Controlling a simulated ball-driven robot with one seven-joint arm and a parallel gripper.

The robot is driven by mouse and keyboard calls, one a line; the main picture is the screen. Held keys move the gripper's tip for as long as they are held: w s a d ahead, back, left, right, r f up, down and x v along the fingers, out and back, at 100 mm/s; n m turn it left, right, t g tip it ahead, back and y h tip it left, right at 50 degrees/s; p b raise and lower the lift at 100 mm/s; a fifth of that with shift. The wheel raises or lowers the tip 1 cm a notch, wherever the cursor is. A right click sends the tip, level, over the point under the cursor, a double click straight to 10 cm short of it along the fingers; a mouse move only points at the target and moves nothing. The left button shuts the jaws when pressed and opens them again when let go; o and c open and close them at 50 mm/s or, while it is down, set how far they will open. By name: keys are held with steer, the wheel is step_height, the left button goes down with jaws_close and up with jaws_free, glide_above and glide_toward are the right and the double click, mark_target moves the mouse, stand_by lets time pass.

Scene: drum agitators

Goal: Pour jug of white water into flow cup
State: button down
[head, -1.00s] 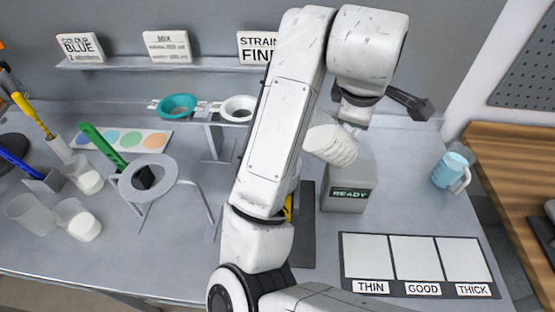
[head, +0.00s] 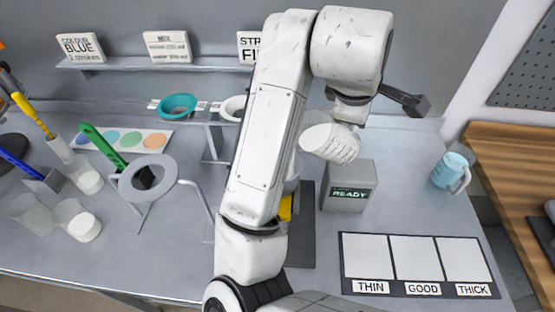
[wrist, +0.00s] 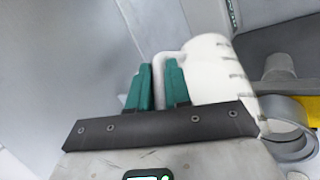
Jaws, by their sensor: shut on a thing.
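The white jug (head: 340,147) with graduation marks is in the air in the head view, tilted with its mouth to the left, and white shows in the mouth. My gripper (wrist: 158,88) is shut on its handle in the wrist view, green finger pads on either side; the jug body (wrist: 212,72) is to the right. In the head view my wrist hides the fingers. I cannot tell for sure which thing is the flow cup. A grey round vessel (wrist: 289,142) beside a yellow part shows in the wrist view, and my arm hides much of that area in the head view.
A grey box marked READY (head: 348,186) stands below and right of the jug. A grey ring stand (head: 130,184) and white cups are left. A blue jug (head: 447,172) is at right, a THIN/GOOD/THICK board (head: 345,290) in front. Bench between board and blue jug is clear.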

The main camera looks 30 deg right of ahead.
steer(key=shift+a+r+h, duration=0.4)
steer(key=shift+r+h, duration=0.4)
steer(key=shift+r, duration=0.05)
stand_by(1.6)
steer(key=d+f+y, duration=0.2)
steer(key=f, duration=0.1)
steer(key=d+f+y, duration=0.1)
steer(key=shift+s+f+y, duration=0.15)
steer(key=shift+f+y, duration=0.05)
steer(key=shift+y, duration=0.1)
steer(key=shift+f, duration=0.2)
steer(key=shift+a, duration=0.1)
steer(key=shift+f+y, duration=0.1)
steer(key=shift+y, duration=0.2)
steer(key=shift+s+d+f+m+t+y, duration=0.15)
steer(key=shift+d+f+m+y, duration=0.1)
steer(key=shift+d+f+y, duration=0.7)
steer(key=shift+w+d+f+m+t+y, duration=0.15)
steer(key=shift+d+f+y, duration=0.4)
steer(key=shift+f+y, duration=0.8)
steer(key=shift+s+d+f+m+t+y, duration=0.1)
steer(key=shift+d+f+m+y, duration=0.2)
steer(key=shift+d+f+y, duration=0.85)
steer(key=shift+s+a+f+h, duration=0.1)
steer(key=shift+a+f+h, duration=0.25)
steer(key=shift+a+f, duration=0.1)
